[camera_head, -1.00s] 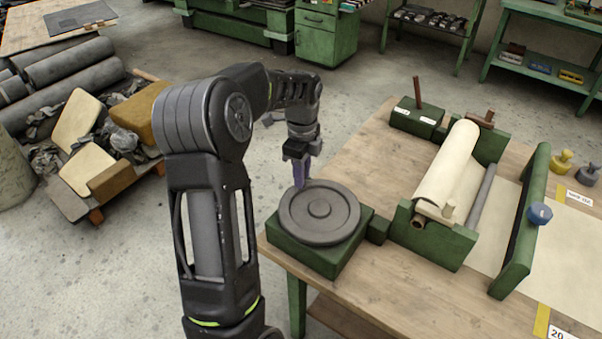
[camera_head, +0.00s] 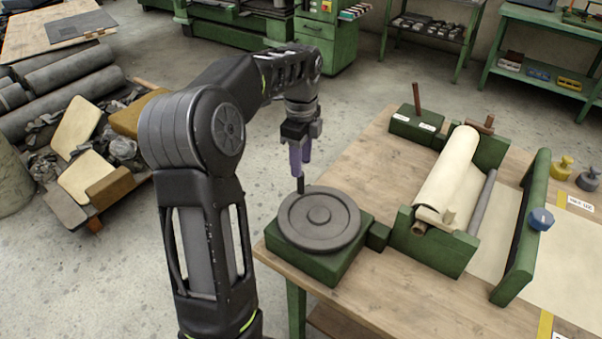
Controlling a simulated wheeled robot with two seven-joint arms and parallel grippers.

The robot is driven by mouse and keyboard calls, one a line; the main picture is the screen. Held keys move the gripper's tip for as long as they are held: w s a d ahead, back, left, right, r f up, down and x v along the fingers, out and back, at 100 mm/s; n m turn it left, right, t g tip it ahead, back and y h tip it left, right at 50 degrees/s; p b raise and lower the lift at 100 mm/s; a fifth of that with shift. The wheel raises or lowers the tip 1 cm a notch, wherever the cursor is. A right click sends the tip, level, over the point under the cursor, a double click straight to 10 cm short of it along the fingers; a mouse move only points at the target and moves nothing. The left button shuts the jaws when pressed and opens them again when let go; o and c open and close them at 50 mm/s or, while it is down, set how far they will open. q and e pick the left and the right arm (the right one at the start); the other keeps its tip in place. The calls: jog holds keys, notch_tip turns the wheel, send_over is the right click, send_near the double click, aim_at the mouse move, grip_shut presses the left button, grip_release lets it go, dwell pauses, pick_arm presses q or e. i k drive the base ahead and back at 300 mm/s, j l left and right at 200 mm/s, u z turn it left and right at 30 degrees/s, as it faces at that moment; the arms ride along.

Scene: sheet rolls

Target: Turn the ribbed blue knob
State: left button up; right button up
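The blue knob (camera_head: 541,219) sits on the upright green end frame (camera_head: 525,232) at the right of the table; its ribs are too small to make out. My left gripper (camera_head: 301,168) is far to the left of it, pointing down above the back-left rim of a dark grey disc (camera_head: 338,228). Its two purple fingers look apart. A short dark peg (camera_head: 300,185) shows below the fingertips at the disc's rim; I cannot tell whether they touch it. My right gripper is not in view.
The disc lies on a green block at the wooden table's (camera_head: 385,292) front-left corner. A cream sheet roll (camera_head: 449,172) in a green cradle stands between disc and knob.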

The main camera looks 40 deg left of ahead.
aim_at(541, 219)
jog(key=k, duration=1)
